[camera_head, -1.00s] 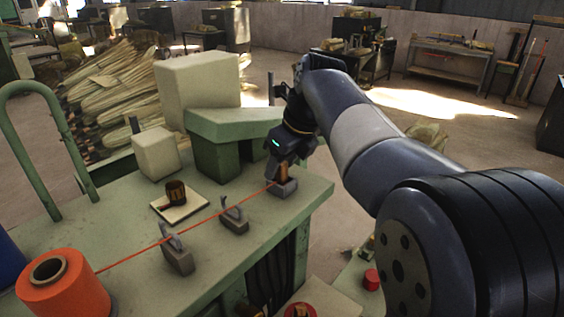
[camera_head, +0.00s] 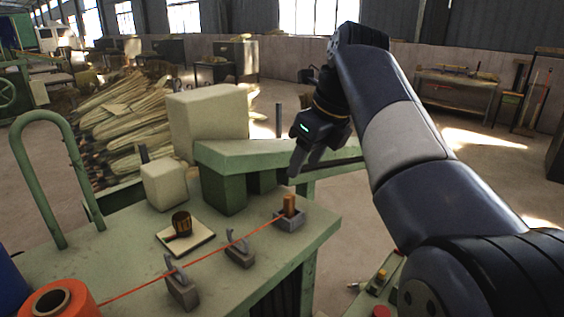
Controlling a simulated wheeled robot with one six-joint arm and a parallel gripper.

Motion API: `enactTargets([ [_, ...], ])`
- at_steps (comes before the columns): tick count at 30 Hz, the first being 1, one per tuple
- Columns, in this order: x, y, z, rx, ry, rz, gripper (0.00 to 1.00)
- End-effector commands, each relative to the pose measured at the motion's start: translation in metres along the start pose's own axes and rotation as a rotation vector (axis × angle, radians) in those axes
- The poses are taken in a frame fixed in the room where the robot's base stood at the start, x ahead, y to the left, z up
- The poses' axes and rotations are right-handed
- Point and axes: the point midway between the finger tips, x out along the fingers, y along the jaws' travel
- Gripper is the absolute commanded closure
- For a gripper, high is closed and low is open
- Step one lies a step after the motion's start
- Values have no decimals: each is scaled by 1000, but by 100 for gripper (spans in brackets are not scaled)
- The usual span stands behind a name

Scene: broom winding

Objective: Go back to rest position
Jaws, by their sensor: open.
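My gripper (camera_head: 303,168) is open and empty in the head view. It hangs in the air above the green table, near the edge of the raised green shelf, with its fingers pointing down. A small wooden block (camera_head: 290,204) stands upright in a grey holder (camera_head: 289,222) below the fingers and apart from them. An orange-red string (camera_head: 214,248) runs from the orange spool (camera_head: 62,303) at the lower left, past two grey guides, to the holder. The rest of my arm reaches across the right side.
The green table (camera_head: 320,218) carries two guides (camera_head: 238,247) (camera_head: 181,286), a brown cup on a pale board (camera_head: 190,241) and cream blocks (camera_head: 207,122). A green curved rail (camera_head: 72,165) rises at the left. Broom straw is piled behind. Open floor lies farther right.

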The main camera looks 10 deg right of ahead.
Motion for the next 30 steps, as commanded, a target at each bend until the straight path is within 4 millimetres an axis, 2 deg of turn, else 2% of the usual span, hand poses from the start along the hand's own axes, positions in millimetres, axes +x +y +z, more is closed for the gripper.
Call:
enactTargets([
  [9, 0, 0, 0, 0, 0, 0, 54],
  [14, 9, 0, 0, 0, 1, 2, 54],
  [17, 24, 0, 0, -1, 1, 3, 54],
  [30, 108, 1, 0, -1, 3, 3, 54],
])
